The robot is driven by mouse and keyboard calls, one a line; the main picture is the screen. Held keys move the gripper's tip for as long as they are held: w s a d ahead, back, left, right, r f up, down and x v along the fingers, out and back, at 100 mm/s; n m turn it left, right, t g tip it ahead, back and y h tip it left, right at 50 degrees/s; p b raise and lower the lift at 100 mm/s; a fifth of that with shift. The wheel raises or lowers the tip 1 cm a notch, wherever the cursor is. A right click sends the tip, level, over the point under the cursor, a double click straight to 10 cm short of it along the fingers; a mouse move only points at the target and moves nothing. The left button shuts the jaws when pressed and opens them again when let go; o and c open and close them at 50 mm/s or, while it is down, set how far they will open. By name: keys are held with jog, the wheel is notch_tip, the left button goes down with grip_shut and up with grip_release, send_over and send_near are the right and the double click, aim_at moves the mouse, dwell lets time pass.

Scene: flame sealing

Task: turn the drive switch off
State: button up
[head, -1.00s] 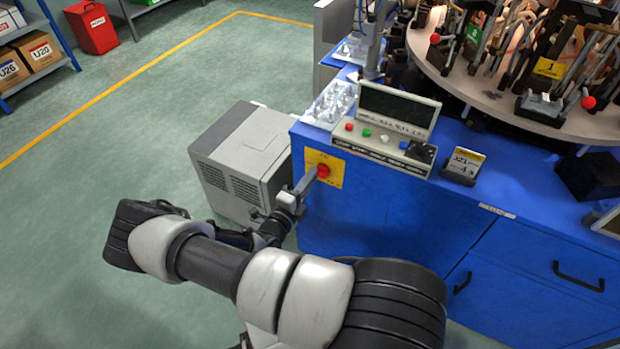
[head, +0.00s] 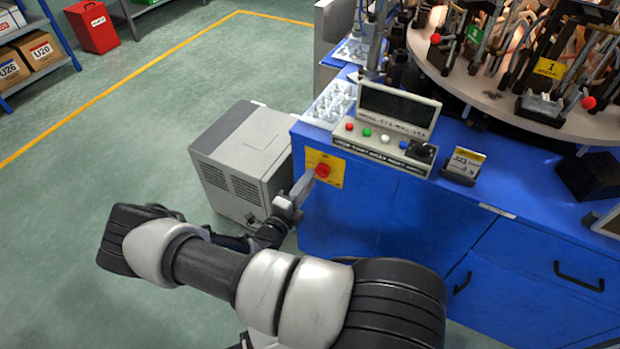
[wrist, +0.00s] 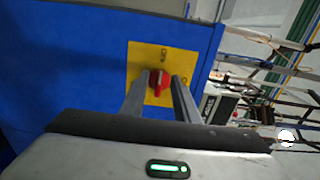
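The drive switch is a red rotary knob (head: 322,170) on a yellow plate (head: 338,166) on the blue cabinet's front, near its left corner. In the wrist view the red knob (wrist: 158,84) sits between my fingertips, with dark lettering on the yellow plate (wrist: 174,59) around it. My gripper (head: 308,181) reaches the knob from the lower left in the head view. In the wrist view my gripper (wrist: 161,82) has one finger close along each side of the knob, with almost no gap. The fingers look shut on it, though the exact contact is hard to see.
A control panel (head: 385,147) with coloured buttons and a dark screen stands on the cabinet (head: 420,215) above the switch. A grey box unit (head: 240,160) stands on the floor just left of the gripper. A round table (head: 505,105) with fixtures is at upper right.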

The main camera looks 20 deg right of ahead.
jog(key=v, duration=1.5)
jog(key=shift+s+a+p, duration=0.2)
jog(key=shift+s+p, duration=0.05)
jog(key=shift+p, duration=0.05)
jog(key=shift+r, duration=0.1)
jog(key=s+r+n+g+y+p, duration=0.1)
jog(key=s+r+n+y+p, duration=0.3)
jog(key=r+n, duration=0.5)
jog(key=s+r+n+g+y+p, duration=0.2)
jog(key=r+n, duration=0.7)
jog(key=r, duration=1.9)
jog(key=s+r+n+g+y+p, duration=0.2)
jog(key=s+r+n+y+p, duration=0.4)
jog(key=r, duration=1.2)
jog(key=d+n+y+p, duration=0.1)
jog(key=n+y+p, duration=0.1)
jog(key=n+p, duration=0.1)
jog(key=shift+s+r+n+p, duration=0.2)
jog(key=shift+s+n+p, duration=0.15)
jog(key=shift+n, duration=0.25)
